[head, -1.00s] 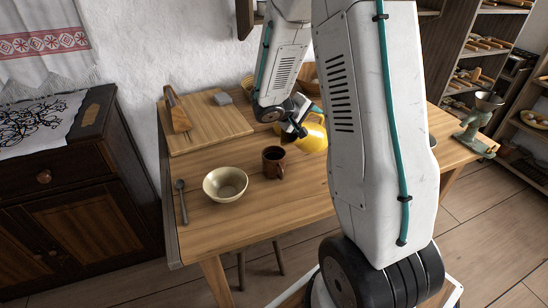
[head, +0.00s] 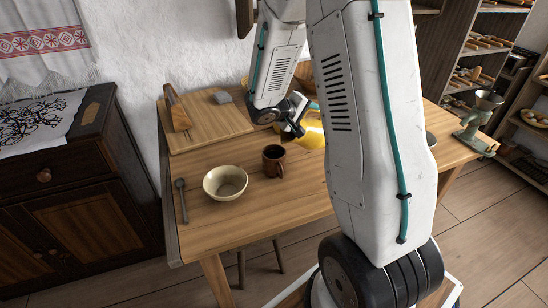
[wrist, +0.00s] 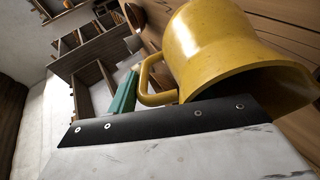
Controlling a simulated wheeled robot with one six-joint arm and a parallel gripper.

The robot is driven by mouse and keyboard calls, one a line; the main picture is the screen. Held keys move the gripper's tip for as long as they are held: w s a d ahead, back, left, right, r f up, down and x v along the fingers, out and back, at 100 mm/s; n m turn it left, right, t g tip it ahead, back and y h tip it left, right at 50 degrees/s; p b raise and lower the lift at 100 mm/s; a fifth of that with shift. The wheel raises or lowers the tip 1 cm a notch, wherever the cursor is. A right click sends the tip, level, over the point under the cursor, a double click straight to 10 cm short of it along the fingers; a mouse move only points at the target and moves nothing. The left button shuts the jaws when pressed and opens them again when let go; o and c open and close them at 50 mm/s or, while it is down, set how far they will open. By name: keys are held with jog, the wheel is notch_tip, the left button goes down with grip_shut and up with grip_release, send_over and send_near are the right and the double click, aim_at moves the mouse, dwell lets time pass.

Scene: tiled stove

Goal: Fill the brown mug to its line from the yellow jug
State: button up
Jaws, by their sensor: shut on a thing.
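The brown mug (head: 274,161) stands upright on the table, right of the cream bowl. Its inside looks dark, and I cannot make out its line or level. The yellow jug (head: 313,134) is behind and right of the mug, partly hidden by my arm. My gripper (head: 297,127) is shut on the jug at its handle side. In the wrist view the jug (wrist: 225,50) fills the upper right, with its handle beside a teal part. I cannot tell whether the jug is clear of the table. No stream shows.
A cream bowl (head: 225,182) and a spoon (head: 182,200) lie left of the mug. A metal grinder (head: 480,122) stands at the right.

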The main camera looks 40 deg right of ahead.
jog(key=shift+w+a+r+h+p, duration=0.15)
jog(key=shift+a+r+h+p, duration=0.9)
jog(key=shift+p, duration=0.6)
dwell(3.7)
jog(key=shift+a+h+p, duration=0.2)
jog(key=shift+h+p, duration=0.15)
jog(key=shift+p, duration=0.1)
dwell(1.2)
